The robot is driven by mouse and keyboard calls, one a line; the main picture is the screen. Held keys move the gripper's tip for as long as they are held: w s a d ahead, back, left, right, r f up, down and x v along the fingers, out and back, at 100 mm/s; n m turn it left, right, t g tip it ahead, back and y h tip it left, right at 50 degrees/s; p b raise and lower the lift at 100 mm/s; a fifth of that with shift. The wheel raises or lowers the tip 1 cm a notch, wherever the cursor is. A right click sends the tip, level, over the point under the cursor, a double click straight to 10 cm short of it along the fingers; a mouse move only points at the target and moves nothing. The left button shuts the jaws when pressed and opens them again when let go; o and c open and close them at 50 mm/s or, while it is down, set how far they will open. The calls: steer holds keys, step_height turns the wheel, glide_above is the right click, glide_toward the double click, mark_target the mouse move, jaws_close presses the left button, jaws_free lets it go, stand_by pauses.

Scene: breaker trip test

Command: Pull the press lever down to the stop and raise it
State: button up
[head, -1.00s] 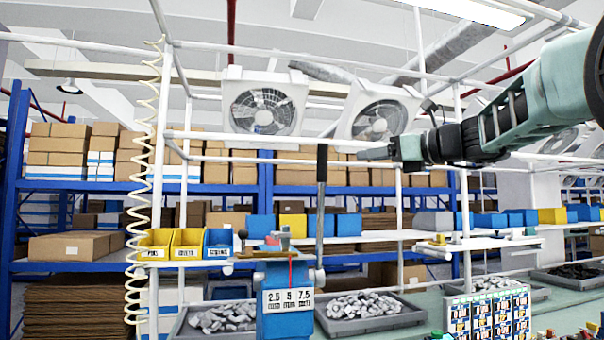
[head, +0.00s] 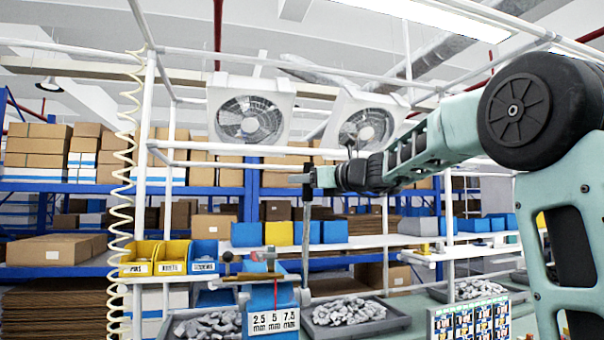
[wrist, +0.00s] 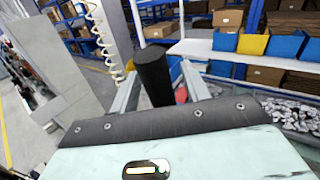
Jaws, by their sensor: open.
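The press (head: 262,297) is blue with a white "2.5 5 7.5" sign and stands low in the middle of the head view. Its lever (head: 307,240) stands upright at its right side, a grey rod with a black grip. In the wrist view the black grip (wrist: 154,78) stands between the two spread fingers of my gripper (wrist: 160,85). The fingers are open. I cannot tell whether either finger touches the grip.
Yellow and blue bins (head: 170,258) sit left of the press. Grey trays of metal parts (head: 350,313) lie on both sides of it. A panel of coloured labels (head: 470,318) stands at right. A white frame post (head: 140,200) and coiled hose stand left.

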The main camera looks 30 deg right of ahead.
steer(key=shift+w+a, duration=0.25)
steer(key=shift+w, duration=0.4)
jaws_close()
steer(key=shift+f, duration=0.1)
steer(key=shift+s, duration=0.1)
